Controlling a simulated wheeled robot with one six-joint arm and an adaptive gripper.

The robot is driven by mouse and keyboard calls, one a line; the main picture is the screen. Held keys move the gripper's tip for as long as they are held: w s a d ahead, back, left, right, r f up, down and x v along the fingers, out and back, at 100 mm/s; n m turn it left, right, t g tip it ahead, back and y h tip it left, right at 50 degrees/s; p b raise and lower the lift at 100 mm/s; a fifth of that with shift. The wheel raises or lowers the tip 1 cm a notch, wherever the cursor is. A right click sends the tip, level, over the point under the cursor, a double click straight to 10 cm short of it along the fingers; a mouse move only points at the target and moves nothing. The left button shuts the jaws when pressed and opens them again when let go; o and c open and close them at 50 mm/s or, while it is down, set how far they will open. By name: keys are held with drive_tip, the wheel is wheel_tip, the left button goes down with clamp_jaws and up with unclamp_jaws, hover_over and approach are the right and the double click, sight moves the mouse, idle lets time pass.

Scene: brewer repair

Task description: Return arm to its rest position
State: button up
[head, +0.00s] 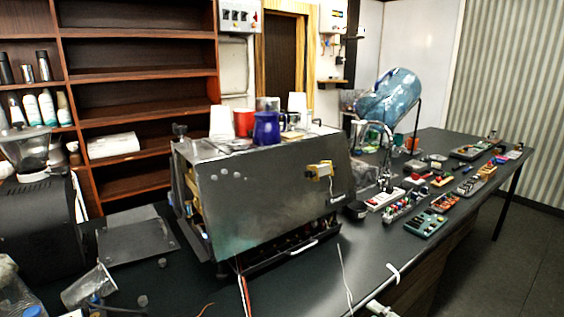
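My arm and gripper do not show clearly in the head view, so I cannot tell the arm's pose or whether the gripper holds anything. The brewer (270,205) is a large metal box on the dark counter. Its smooth front panel tilts, and a yellow device (320,171) sits on that panel. Below the panel a dark gap shows inner parts, with a low tray and a light handle (303,247) in front.
White cups (221,121), a red cup (243,121) and a blue mug (266,128) stand on the brewer. A blue water bottle (392,95) leans behind.

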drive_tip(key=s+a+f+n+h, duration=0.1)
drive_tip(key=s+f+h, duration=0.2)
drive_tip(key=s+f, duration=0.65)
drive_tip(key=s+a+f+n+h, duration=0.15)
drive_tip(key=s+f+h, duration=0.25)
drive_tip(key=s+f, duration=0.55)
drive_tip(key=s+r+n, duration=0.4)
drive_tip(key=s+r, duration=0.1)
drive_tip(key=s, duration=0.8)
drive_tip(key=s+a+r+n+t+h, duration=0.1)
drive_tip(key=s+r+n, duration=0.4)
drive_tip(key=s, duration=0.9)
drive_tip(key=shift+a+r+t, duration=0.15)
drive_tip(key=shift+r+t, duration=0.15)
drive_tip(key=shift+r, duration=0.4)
